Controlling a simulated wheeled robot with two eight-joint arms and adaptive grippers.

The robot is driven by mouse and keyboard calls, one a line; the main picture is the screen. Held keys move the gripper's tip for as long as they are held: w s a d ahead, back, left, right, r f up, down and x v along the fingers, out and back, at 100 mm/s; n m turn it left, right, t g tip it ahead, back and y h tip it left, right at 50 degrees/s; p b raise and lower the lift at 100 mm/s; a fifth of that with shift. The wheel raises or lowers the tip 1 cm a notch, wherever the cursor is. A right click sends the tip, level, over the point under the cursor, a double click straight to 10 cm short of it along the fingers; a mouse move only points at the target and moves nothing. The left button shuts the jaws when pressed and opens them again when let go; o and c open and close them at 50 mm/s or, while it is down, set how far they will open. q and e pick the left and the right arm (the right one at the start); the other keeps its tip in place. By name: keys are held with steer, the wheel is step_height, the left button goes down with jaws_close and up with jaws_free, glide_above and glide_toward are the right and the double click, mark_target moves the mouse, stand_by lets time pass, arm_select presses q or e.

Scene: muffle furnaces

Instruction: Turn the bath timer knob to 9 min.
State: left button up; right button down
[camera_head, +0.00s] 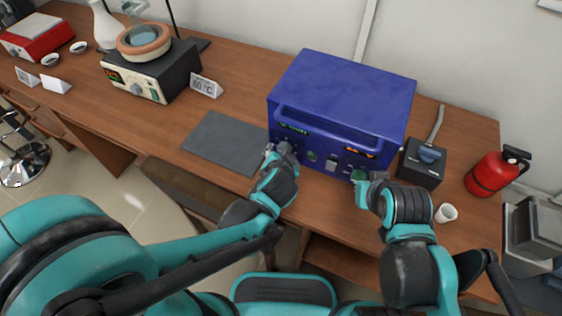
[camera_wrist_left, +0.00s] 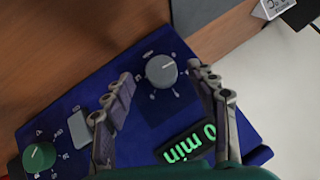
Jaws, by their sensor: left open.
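The blue bath unit (camera_head: 345,90) stands on the wooden bench with its control panel toward me. In the left wrist view, the round grey timer knob (camera_wrist_left: 161,71) has a pale pointer line and tick marks around it. A green display (camera_wrist_left: 188,145) beside it reads "0 min"; any digits before the 0 are hidden. My left gripper (camera_wrist_left: 160,76) is open, its two fingers on either side of the knob with gaps visible; I cannot tell their depth. In the head view, my left gripper (camera_head: 276,152) covers the panel's left end. My right gripper (camera_head: 366,178) is near the panel's right end; its fingers are unclear.
A green knob (camera_wrist_left: 38,157) and a grey switch (camera_wrist_left: 80,130) share the panel. A dark box (camera_head: 422,165), a white cup (camera_head: 446,213) and a red extinguisher (camera_head: 493,174) stand at the right. A dark mat (camera_head: 224,143) lies left of the unit.

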arm_select(q)
steer(key=v, duration=0.9)
steer(key=shift+w+f, duration=0.1)
steer(key=shift+w, duration=0.05)
